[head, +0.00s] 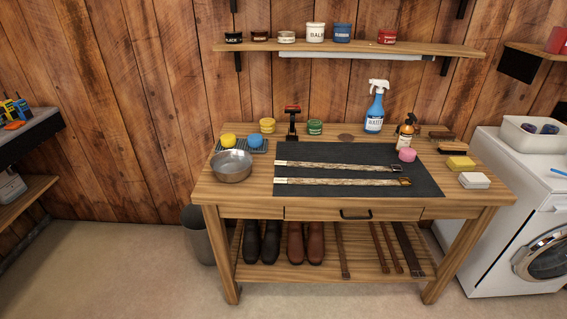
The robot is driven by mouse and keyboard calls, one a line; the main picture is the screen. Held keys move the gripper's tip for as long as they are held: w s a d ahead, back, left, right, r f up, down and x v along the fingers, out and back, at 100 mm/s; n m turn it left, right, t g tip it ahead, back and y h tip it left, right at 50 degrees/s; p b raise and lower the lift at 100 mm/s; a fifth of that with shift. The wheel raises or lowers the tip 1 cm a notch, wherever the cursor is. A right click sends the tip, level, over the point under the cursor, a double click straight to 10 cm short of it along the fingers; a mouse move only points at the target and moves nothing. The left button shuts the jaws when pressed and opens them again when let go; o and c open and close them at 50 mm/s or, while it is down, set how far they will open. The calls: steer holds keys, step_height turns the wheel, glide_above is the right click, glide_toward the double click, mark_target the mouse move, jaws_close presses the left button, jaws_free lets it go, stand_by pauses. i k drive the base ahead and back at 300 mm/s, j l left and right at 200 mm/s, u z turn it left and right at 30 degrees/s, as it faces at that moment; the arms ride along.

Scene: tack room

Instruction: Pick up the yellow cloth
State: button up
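A small yellow folded cloth (461,163) lies on the right part of the wooden workbench (231,198), just right of the dark mat (360,196). A white folded cloth (474,181) lies just in front of it, towards the bench's front right corner. Wooden brushes (453,147) lie just behind it. The yellow cloth is unobstructed from above in the head view. My gripper and arm are not in this view.
On the bench are two straps, a metal bowl (231,166), a blue spray bottle (375,110), an amber pump bottle (406,132) and a pink round item (407,155). A shelf (350,47) hangs above. A white washer (524,200) stands right. Floor in front is clear.

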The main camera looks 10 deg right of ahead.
mark_target(456, 164)
steer(key=i+l, duration=0.65)
steer(key=l, duration=0.15)
steer(key=i+l, duration=0.6)
steer(key=l, duration=0.2)
